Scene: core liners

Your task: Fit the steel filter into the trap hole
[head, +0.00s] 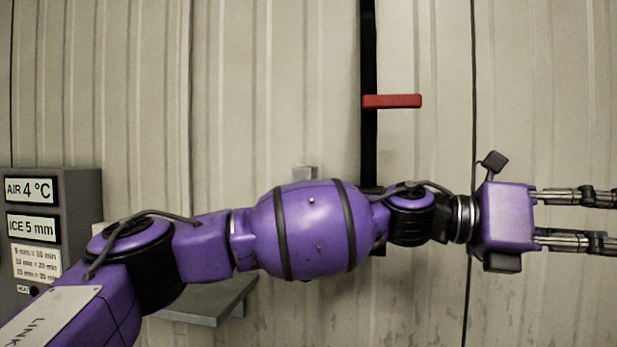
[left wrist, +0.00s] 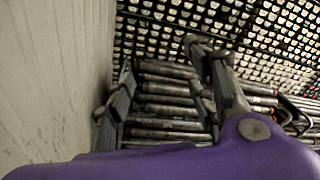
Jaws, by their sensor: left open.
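My left gripper (head: 608,221) is at the right edge of the head view, its arm stretched across from the left. Its two fingers are apart and point right, with nothing visible between them; the tips reach the picture edge. In the left wrist view dark finger parts show in front of racked tubes. I see neither a steel filter nor a trap hole in either view. My right gripper is not in view.
A ribbed pale wall (head: 280,80) stands behind the arm, with a red handle (head: 392,101) on it. The wrist view shows racked metal tubes (left wrist: 170,88) and a stack of pale round ends (left wrist: 270,30).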

